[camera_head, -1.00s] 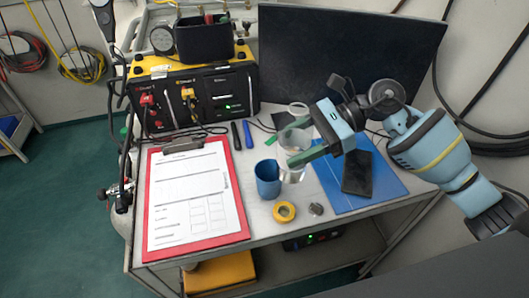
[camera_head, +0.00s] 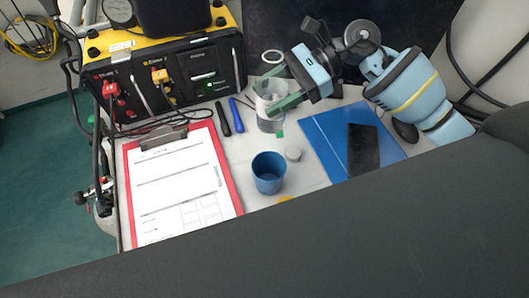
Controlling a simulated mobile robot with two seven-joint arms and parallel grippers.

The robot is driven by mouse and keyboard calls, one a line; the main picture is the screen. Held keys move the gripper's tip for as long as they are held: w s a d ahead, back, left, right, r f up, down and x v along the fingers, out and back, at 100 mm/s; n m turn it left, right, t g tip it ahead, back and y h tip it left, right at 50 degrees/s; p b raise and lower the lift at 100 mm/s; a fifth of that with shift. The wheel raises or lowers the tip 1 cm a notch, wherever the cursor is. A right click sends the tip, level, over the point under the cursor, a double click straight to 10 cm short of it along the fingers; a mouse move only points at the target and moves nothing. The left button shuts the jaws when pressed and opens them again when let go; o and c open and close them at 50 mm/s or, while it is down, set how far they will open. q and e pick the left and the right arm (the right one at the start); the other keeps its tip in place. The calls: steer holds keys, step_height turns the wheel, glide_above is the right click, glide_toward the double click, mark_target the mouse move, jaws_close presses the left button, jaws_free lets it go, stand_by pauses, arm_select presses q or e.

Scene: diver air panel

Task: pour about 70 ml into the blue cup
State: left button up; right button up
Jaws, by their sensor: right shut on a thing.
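The blue cup (camera_head: 268,181) stands upright on the bench, right of the clipboard. Its mouth is open, and I cannot tell how much liquid is in it. My right gripper (camera_head: 267,96) is shut on a clear beaker (camera_head: 269,123), with its green fingers on either side. The beaker looks about upright, behind the cup in the picture and apart from it. Whether its base touches the bench is unclear, and its liquid level cannot be read. My left gripper is not in view.
A red clipboard (camera_head: 229,181) lies to the left. A blue mat (camera_head: 327,133) with a dark phone-like slab (camera_head: 363,148) lies right. A black-and-yellow panel (camera_head: 170,75) stands behind. A dark shape covers the front edge.

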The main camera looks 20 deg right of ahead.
mark_target(258, 123)
steer(key=f, duration=0.3)
steer(key=s+f+b, duration=0.1)
steer(key=f, duration=0.1)
steer(key=shift+w+f, duration=0.15)
steer(key=shift+w, duration=0.05)
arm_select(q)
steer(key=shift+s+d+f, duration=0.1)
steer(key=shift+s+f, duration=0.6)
arm_select(e)
steer(key=shift+f+t, duration=0.2)
steer(key=shift+t, duration=0.1)
